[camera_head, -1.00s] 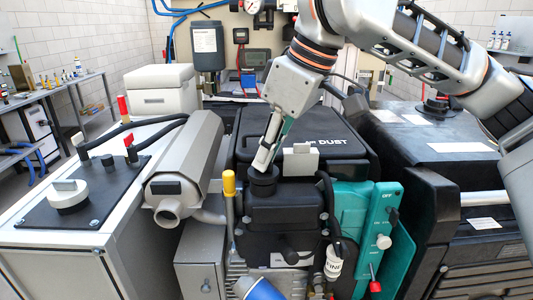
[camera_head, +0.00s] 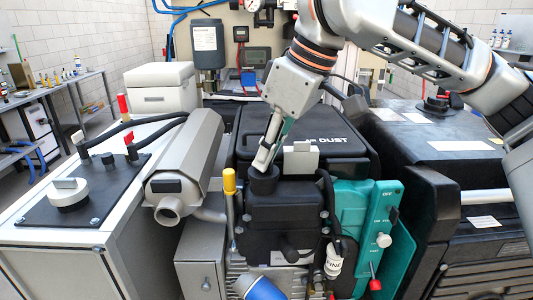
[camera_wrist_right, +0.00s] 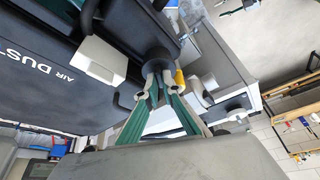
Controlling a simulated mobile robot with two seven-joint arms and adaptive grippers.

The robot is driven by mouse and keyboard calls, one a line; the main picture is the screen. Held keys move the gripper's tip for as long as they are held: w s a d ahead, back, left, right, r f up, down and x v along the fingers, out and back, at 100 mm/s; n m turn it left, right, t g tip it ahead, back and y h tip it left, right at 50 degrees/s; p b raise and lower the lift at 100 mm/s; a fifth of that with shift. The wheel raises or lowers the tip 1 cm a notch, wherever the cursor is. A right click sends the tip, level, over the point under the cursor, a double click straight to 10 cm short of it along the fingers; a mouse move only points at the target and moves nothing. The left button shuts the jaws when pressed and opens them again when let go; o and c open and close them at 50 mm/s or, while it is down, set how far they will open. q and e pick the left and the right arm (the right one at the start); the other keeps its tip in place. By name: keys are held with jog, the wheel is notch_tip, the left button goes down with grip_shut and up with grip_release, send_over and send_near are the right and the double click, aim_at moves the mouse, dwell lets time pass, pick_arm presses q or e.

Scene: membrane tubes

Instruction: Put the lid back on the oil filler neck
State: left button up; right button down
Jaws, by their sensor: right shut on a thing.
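The oil filler neck (camera_head: 263,185) is a short black upright cylinder on top of the black engine block, left of the middle in the head view. My right gripper (camera_head: 264,163) points down at its top, shut on a dark piece that I take to be the lid. In the wrist view the fingertips of the right gripper (camera_wrist_right: 157,82) close on this dark piece right at the mouth of the filler neck (camera_wrist_right: 152,52). The fingers hide most of the lid, so I cannot tell whether it is fully seated. My left gripper is not in view.
A yellow-topped dipstick (camera_head: 229,182) stands just left of the neck. A pale grey block (camera_head: 300,158) stands close on the right, before the black cover marked AIR DUST (camera_head: 325,140). A teal panel (camera_head: 375,225) is further right. A blue cylinder (camera_head: 262,290) shows at the bottom edge.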

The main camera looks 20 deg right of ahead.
jog(key=c, duration=1.7)
grip_release()
jog(key=shift+r, duration=3.5)
grip_shut()
